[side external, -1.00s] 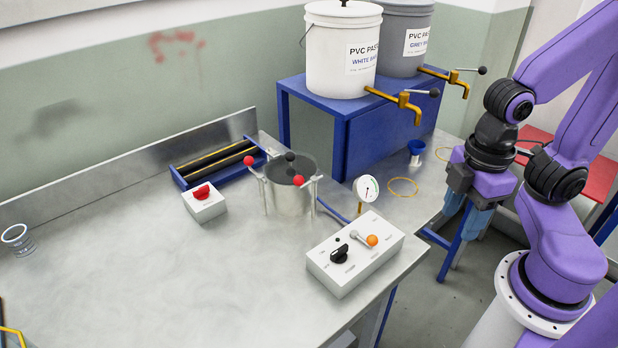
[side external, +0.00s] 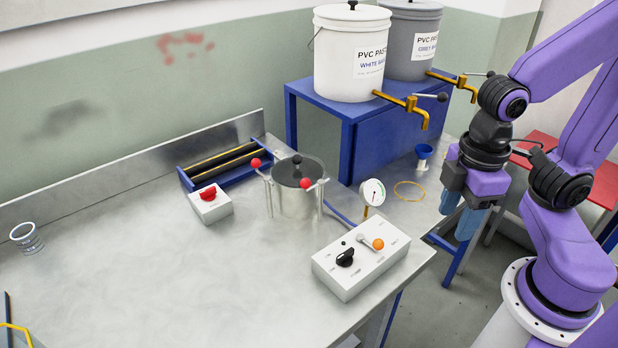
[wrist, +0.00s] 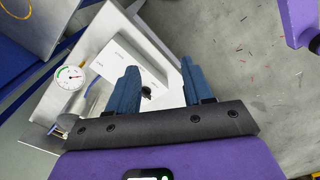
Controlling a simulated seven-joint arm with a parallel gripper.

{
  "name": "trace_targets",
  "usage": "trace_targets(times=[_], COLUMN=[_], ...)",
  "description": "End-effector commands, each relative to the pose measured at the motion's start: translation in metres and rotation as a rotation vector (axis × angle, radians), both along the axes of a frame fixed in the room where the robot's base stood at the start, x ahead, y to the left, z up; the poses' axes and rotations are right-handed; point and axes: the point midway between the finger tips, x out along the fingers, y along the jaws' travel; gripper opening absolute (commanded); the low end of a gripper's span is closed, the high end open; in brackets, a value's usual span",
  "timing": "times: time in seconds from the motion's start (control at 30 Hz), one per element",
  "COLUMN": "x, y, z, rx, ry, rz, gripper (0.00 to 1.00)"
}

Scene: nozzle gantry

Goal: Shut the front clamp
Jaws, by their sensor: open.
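A metal pot (side external: 296,203) with a dark lid (side external: 290,171) stands on the steel bench in the side view. Two clamps with red ball handles flank it: one at the left rear (side external: 255,163), one at the near right (side external: 305,184). The nearer one looks like the front clamp. Both handles stick up around lid height; I cannot tell whether either clamp is latched. My gripper (side external: 457,222) hangs right of the pot, well apart from it, near the bench's right edge. In the wrist view its blue fingers (wrist: 160,72) are apart and empty. The pot is not recognisable there.
A white control box (side external: 360,262) with a black knob and orange ball lever lies between pot and bench edge. A dial gauge (side external: 372,193) stands beside the pot. A red-knob box (side external: 210,204) is left. Paste buckets (side external: 348,68) with taps stand on a blue stand.

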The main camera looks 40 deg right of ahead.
Motion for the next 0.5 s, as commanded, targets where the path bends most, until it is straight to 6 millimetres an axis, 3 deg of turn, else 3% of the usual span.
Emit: trace_targets(times=[0.2, 0.5], x=[0.061, 0.148], y=[0.04, 0.083], z=[0.026, 0.058], rx=[-0.032, -0.081], ry=[-0.006, -0.019], rz=[-0.205, -0.515], gripper=[0.51, 0.51])
